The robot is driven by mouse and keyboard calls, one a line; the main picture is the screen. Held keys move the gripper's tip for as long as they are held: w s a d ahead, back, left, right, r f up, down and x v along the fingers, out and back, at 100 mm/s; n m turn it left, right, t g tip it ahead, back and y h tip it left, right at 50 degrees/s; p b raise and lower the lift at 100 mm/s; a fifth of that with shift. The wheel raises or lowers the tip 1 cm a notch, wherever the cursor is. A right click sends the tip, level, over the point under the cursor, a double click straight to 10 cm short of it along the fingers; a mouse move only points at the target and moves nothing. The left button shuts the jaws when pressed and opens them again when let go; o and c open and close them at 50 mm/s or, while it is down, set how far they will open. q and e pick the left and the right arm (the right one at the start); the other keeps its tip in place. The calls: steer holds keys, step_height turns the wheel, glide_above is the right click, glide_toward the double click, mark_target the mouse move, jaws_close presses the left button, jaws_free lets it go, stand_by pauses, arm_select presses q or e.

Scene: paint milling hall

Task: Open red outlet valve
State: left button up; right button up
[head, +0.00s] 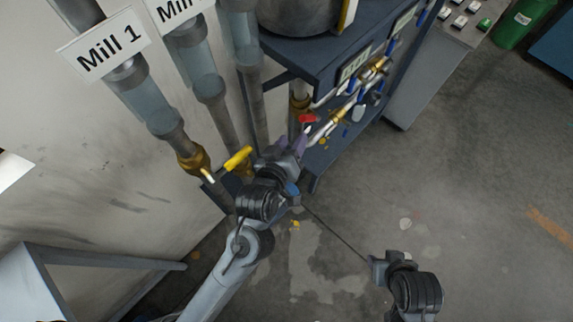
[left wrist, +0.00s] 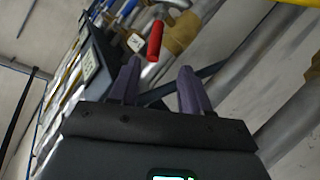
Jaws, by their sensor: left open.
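The red outlet valve handle (head: 308,118) sits by a brass valve body (head: 300,103) on the pipe under the tank shelf. In the left wrist view the red handle (left wrist: 155,40) hangs down from a silver stem, beside the brass body (left wrist: 182,33). My left gripper (head: 302,143) is just below the handle in the head view. In the left wrist view its two purple fingers (left wrist: 160,78) are apart, with the handle just beyond the tips and nothing between them. My right gripper (head: 377,270) is low over the floor, away from the valve; its fingers are not clear.
A yellow valve handle (head: 238,158) is left of my left gripper, on the mill pipes. Blue-handled valves (head: 376,72) and hoses crowd the panel to the right. A grey control box (head: 458,25) and green bin (head: 520,22) stand farther off.

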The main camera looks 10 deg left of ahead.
arm_select(q)
steer(key=w+d+f+n, duration=0.25)
steer(key=w+f, duration=0.35)
steer(key=w, duration=0.4)
steer(key=s+a+f+n+t+b, duration=0.1)
steer(key=s+b, duration=0.5)
steer(key=b, duration=0.6)
steer(key=s+a+f+n+t+h+b, duration=0.1)
steer(key=s+f+t+b, duration=0.3)
steer(key=b, duration=0.8)
steer(key=shift+s+a+t, duration=0.6)
steer(key=shift+s, duration=0.3)
steer(key=shift+n, duration=0.25)
